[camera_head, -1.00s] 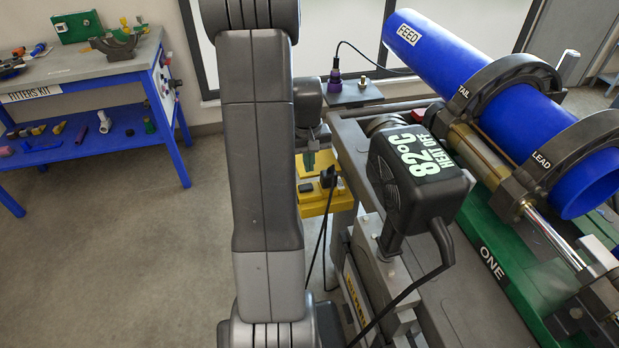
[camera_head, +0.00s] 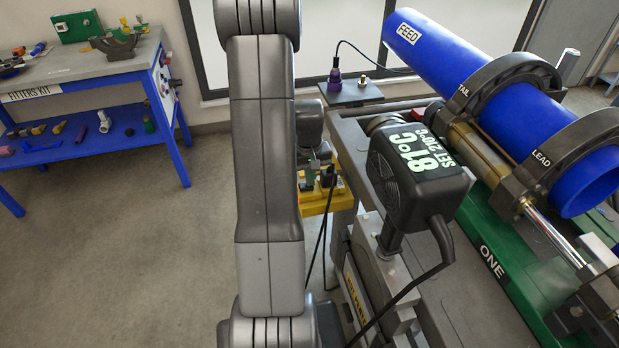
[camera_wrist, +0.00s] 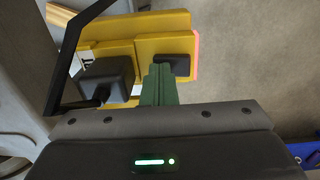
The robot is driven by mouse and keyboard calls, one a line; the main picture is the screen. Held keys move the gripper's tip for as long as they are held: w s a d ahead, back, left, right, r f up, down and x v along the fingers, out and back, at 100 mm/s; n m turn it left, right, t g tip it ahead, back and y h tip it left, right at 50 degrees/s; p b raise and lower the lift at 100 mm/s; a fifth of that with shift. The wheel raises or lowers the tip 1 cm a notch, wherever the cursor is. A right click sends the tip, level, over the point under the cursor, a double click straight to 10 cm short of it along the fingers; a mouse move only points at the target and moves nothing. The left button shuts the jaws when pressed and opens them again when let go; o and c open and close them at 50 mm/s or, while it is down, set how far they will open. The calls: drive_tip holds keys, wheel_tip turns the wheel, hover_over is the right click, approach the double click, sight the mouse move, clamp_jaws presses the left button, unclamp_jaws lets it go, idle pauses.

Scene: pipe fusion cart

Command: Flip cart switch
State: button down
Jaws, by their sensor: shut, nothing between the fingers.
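The yellow cart box (camera_head: 313,208) sits low beside the cart and shows larger in the wrist view (camera_wrist: 135,28). On it are a black plug with a cable (camera_wrist: 106,80) at left and a flat black switch (camera_wrist: 174,66) at right. My gripper (camera_wrist: 160,70) has its green fingers shut and empty, with the tips at the switch's lower left edge. The fingers hide part of the switch, and I cannot tell whether they touch it. In the head view, my gripper (camera_head: 311,185) points down at the box.
A blue FEED pipe (camera_head: 450,55) lies in black clamps on the cart. A blue workbench (camera_head: 85,75) with fittings is at the left. The floor between is clear.

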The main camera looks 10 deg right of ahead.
sight(306, 185)
drive_tip(key=shift+a+f, duration=0.1)
drive_tip(key=shift+a, duration=0.75)
drive_tip(key=shift+r, duration=0.2)
wheel_tip(306, 185, up, 14)
drive_tip(key=p, duration=0.2)
drive_tip(key=shift+a, duration=0.2)
drive_tip(key=shift+f, duration=0.1)
drive_tip(key=d+b, duration=0.1)
drive_tip(key=b, duration=0.2)
drive_tip(key=shift+d+f+b, duration=0.1)
drive_tip(key=shift+b, duration=0.3)
